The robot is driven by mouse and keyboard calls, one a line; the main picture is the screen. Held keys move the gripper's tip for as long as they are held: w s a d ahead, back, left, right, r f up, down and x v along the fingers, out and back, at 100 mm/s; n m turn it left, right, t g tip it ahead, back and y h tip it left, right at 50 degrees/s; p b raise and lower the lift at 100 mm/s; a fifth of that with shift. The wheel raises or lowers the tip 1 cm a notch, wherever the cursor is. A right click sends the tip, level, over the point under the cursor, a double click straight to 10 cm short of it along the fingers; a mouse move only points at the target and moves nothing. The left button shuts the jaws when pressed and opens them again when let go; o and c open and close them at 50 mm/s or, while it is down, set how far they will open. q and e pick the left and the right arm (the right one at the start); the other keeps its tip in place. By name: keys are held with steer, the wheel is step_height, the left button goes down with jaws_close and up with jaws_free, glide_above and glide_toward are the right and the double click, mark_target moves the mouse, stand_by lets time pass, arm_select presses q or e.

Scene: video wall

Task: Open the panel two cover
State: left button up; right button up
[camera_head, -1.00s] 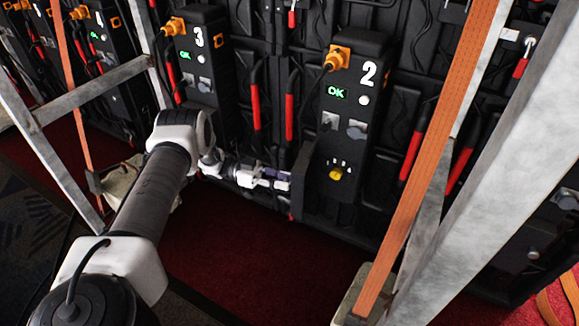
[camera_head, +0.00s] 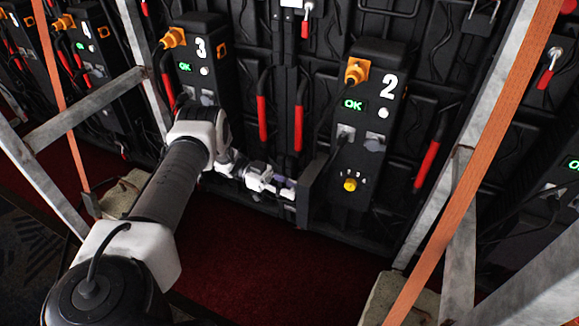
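Panel two (camera_head: 362,140) is a tall black box marked with a white 2, with a green OK display. A yellow knob (camera_head: 350,184) with small white marks above it is exposed on its lower part. A dark flap (camera_head: 306,196), which looks like the cover, stands out from the box's lower left side, swung away from the knob. My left gripper (camera_head: 281,187) is at the left of this flap, its tips close to it; I cannot tell whether they touch. Its finger opening is too small to make out. My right gripper is not in view.
Panel three (camera_head: 205,65) stands to the left. Red-sleeved cables (camera_head: 298,128) hang between the panels. A metal strut (camera_head: 440,190) and an orange strap (camera_head: 455,215) cross in front at the right. Red carpet (camera_head: 270,270) below is clear.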

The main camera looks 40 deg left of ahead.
arm_select(q)
steer(key=o, duration=0.3)
steer(key=shift+o, duration=0.2)
steer(key=v, duration=0.7)
steer(key=shift+a, duration=0.25)
steer(key=shift+s, duration=0.1)
